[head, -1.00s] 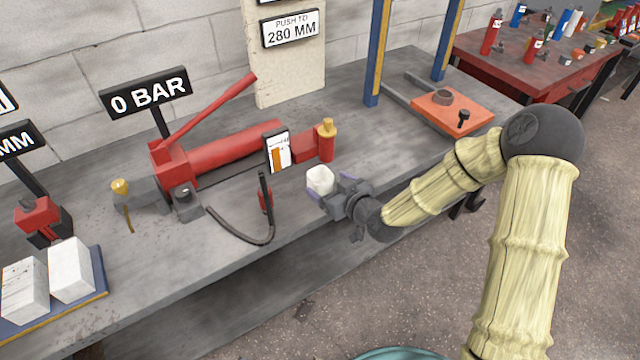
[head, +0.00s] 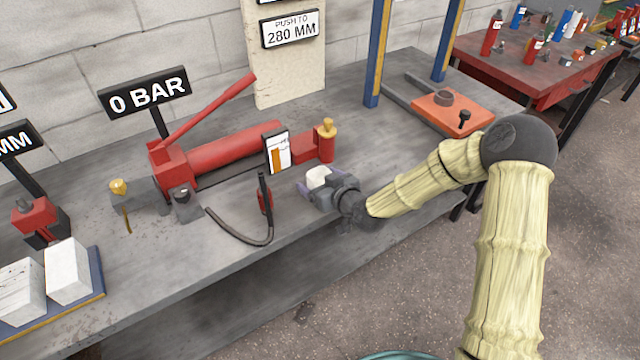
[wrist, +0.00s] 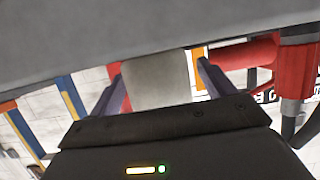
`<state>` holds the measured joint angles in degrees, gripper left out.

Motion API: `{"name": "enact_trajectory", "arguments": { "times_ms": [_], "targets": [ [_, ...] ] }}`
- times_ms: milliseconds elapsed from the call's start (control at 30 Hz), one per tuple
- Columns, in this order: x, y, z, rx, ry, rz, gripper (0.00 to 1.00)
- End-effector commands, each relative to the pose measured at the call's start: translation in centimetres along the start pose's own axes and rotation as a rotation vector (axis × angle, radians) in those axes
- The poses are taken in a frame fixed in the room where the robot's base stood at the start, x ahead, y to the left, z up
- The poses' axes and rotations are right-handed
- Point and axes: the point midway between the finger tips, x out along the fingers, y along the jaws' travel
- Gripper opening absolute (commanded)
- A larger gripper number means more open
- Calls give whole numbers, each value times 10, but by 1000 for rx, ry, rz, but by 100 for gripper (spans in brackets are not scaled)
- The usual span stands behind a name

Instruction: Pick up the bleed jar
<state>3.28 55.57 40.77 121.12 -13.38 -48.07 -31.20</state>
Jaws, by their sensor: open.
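The bleed jar (head: 318,177), a small whitish jar, stands near the front edge of the grey bench, right of the hose and in front of the red pump. My gripper (head: 312,187) is low at the bench edge with its purple fingers open around the jar, one on each side. In the wrist view the jar (wrist: 157,80) shows as a pale block between the two open fingers of my gripper (wrist: 160,85). I cannot tell whether either finger touches it. The jar's lower part is partly hidden by my gripper in the head view.
The red hand pump (head: 225,155) with its raised lever stands behind on the bench (head: 120,290). A black hose (head: 240,238) curves just left of my gripper. An orange plate (head: 452,112) and blue posts (head: 376,60) stand at the back right. White blocks (head: 68,272) lie at left.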

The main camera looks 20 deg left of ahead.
Motion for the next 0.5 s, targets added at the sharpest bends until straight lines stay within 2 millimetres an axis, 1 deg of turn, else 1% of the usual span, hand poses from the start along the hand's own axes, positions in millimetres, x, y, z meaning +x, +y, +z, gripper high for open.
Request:
{"name": "enact_trajectory", "arguments": {
  "times_ms": [167, 200, 267, 300, 433, 500],
  "targets": [
    [0, 0, 0, 0, 0, 0, 82],
    [0, 0, 0, 0, 0, 0, 78],
    [0, 0, 0, 0, 0, 0, 66],
    [0, 0, 0, 0, 0, 0, 58],
    [0, 0, 0, 0, 0, 0, 33],
    [0, 0, 0, 0, 1, 0, 33]
  ]
}}
